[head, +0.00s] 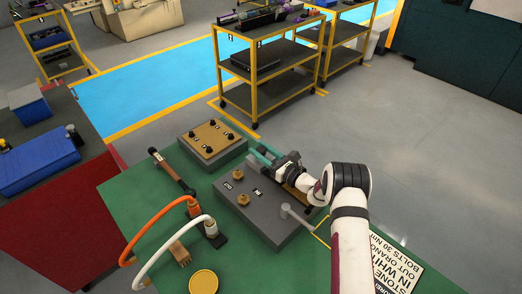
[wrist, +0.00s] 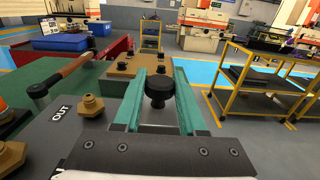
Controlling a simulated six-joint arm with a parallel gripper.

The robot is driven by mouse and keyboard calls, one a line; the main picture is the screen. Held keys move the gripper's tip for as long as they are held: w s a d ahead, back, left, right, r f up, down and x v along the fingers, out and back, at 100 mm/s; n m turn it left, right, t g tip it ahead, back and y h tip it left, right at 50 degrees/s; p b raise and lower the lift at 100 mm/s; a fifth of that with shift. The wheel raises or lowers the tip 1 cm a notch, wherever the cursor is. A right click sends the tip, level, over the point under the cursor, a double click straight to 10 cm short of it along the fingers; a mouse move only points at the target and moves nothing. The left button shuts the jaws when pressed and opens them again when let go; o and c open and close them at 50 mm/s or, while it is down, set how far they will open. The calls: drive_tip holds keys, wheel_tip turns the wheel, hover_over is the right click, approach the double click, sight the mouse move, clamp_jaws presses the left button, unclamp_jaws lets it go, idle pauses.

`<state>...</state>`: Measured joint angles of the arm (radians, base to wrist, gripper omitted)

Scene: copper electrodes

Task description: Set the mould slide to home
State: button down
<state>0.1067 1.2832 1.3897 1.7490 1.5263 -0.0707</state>
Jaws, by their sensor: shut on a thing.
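My gripper (head: 264,153) has teal fingers and is over the back right part of the grey mould block (head: 262,222). In the wrist view, my gripper (wrist: 160,76) is shut on a black knob (wrist: 160,90), with one finger on each side. I take this knob to be the handle of the mould slide. The slide under it is mostly hidden by the gripper, so its position along its travel cannot be told. The block has two brass fittings (head: 243,199) on top, and one (wrist: 92,106) shows beside the word OUT.
A tan plate (head: 214,135) with several black knobs sits behind the block. An orange hose (head: 150,217), a white hose (head: 165,228) and a handled tool (head: 172,172) lie left. A grey lever (head: 297,218) stands near the block's front right. A sign (head: 392,268) lies right.

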idle(0.5)
drive_tip(key=v, duration=1.8)
drive_tip(key=shift+s, duration=0.1)
drive_tip(key=shift+c, duration=2.4)
unclamp_jaws()
drive_tip(key=shift+r, duration=0.1)
drive_tip(key=v, duration=1.6)
